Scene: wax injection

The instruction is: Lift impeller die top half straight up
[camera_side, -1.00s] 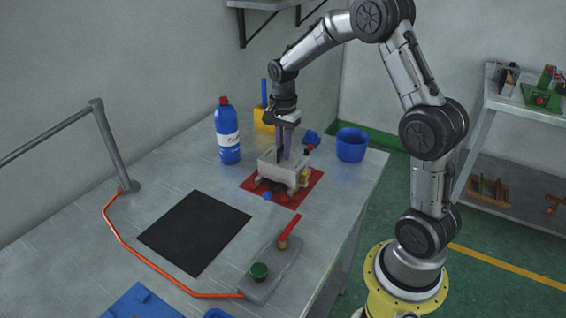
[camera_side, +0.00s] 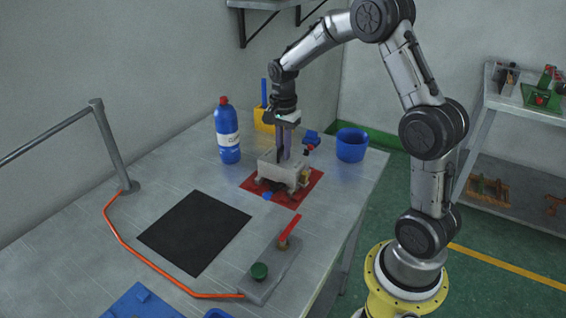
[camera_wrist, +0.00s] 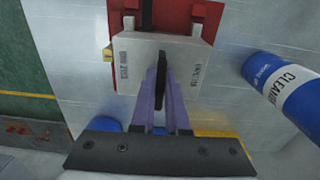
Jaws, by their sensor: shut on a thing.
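The impeller die top half (camera_side: 283,166) is a pale grey block with printed labels, over the red mat (camera_side: 309,190) in the side view. In the wrist view the die top half (camera_wrist: 187,78) fills the middle, with the red mat (camera_wrist: 176,15) behind it. My gripper (camera_side: 284,154) points straight down on the die from above. In the wrist view my purple-fingered gripper (camera_wrist: 162,85) is shut on the dark upright grip on top of the die. The underside of the die is hard to make out.
A blue cleaner bottle (camera_side: 228,135) stands left of the die. A blue bowl (camera_side: 351,145) stands to its right and a yellow holder (camera_side: 264,119) behind. A grey plate with a red lever (camera_side: 289,230) lies in front. A black mat (camera_side: 195,232) lies front left.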

